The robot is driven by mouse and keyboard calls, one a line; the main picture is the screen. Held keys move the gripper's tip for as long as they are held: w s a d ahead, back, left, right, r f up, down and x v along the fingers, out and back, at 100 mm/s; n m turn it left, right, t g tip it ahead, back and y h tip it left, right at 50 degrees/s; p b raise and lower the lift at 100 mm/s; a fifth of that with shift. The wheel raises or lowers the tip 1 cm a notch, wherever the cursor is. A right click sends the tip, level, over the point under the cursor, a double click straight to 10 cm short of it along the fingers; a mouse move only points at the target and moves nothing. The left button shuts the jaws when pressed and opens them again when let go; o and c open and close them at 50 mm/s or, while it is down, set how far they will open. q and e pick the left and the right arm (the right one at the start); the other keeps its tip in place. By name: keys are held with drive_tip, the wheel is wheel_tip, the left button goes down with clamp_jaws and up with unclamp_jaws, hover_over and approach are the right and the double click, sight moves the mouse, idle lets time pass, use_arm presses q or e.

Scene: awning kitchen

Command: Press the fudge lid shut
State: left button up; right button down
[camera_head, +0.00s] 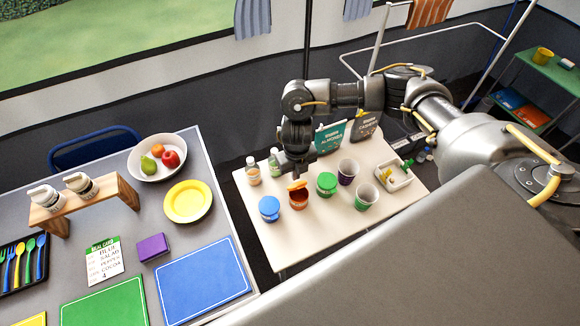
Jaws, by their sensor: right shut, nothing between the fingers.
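Three small lidded tubs stand on the small white table (262,226): one with a blue lid (269,204), one orange-brown (298,200), and one with a green lid (326,181). No label is readable, so I cannot tell for certain which is the fudge. The orange-brown tub's lid (297,185) looks raised or tilted over its top; the blue and green lids look seated. My right gripper (296,174) is shut and empty, pointing down just above the orange-brown tub; I cannot tell if it touches the lid. My left gripper is out of view.
Two small bottles (253,172) stand behind the tubs. Two cups (366,195), a white caddy (397,177) and bags of almonds (329,137) and cashews (366,125) are close by. The grey table (215,238) at left holds a fruit bowl, plate and boards.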

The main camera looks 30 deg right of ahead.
sight(295, 184)
wheel_tip(295, 184, up, 6)
drive_tip(key=p, duration=0.5)
idle(0.8)
